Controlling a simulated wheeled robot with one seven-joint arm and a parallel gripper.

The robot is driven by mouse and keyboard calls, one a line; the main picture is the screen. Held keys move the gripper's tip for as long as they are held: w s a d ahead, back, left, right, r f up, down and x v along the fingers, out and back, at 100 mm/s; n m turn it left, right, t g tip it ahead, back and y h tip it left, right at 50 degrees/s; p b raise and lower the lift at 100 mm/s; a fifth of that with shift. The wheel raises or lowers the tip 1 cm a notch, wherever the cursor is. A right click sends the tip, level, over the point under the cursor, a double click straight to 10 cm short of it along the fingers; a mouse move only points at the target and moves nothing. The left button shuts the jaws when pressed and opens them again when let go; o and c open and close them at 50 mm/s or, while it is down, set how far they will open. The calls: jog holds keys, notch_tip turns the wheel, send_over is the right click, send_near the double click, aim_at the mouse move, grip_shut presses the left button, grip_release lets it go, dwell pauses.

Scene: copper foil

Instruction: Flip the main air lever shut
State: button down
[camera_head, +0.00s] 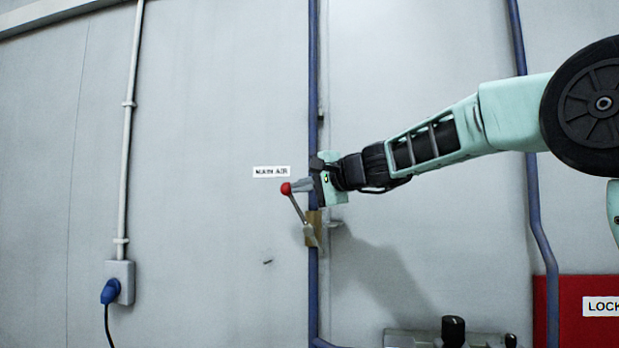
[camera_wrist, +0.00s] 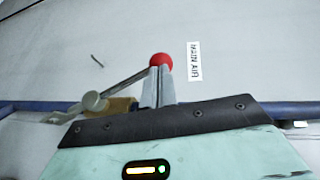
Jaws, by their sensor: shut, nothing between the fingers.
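The main air lever (camera_head: 297,208) is a thin metal arm with a red ball knob (camera_head: 286,188). It tilts up and to the left from a brass valve body (camera_head: 313,228) on the blue vertical pipe. A "MAIN AIR" label (camera_head: 271,172) is on the wall just above the knob. My gripper (camera_head: 296,185) comes in from the right across the pipe, with its closed fingers at the knob. In the wrist view the shut fingertips (camera_wrist: 158,88) are right at the red knob (camera_wrist: 161,60), and the lever arm (camera_wrist: 125,84) runs left to the valve. Whether they touch cannot be told.
The blue pipe (camera_head: 313,90) runs vertically behind my gripper. A second blue pipe (camera_head: 530,170) and a red lock panel (camera_head: 580,312) are at right. A socket with a blue plug (camera_head: 110,290) is at lower left. The wall left of the lever is mostly clear.

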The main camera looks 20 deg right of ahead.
aim_at(284, 193)
jog(key=shift+w+a+f+p, duration=0.2)
jog(key=shift+w+a+p, duration=0.15)
jog(key=shift+a, duration=0.25)
jog(key=shift+w+a+f+p, duration=0.15)
jog(key=shift+w+a+p, duration=0.2)
jog(key=shift+a, duration=0.25)
jog(key=shift+w+a+f+n+g+h, duration=0.35)
jog(key=shift+a+g+h, duration=0.15)
jog(key=shift+a+g, duration=0.1)
jog(key=w+a+f+b, duration=0.2)
jog(key=a+f+b, duration=0.1)
jog(key=f, duration=0.2)
jog(key=shift+a+b, duration=0.2)
jog(key=shift+b, duration=0.15)
jog(key=shift+f, duration=0.1)
jog(key=s+r+p, duration=0.2)
jog(key=s+r, duration=0.6)
jog(key=r, duration=0.3)
jog(key=shift+d+r, duration=0.3)
jog(key=shift+d, duration=0.05)
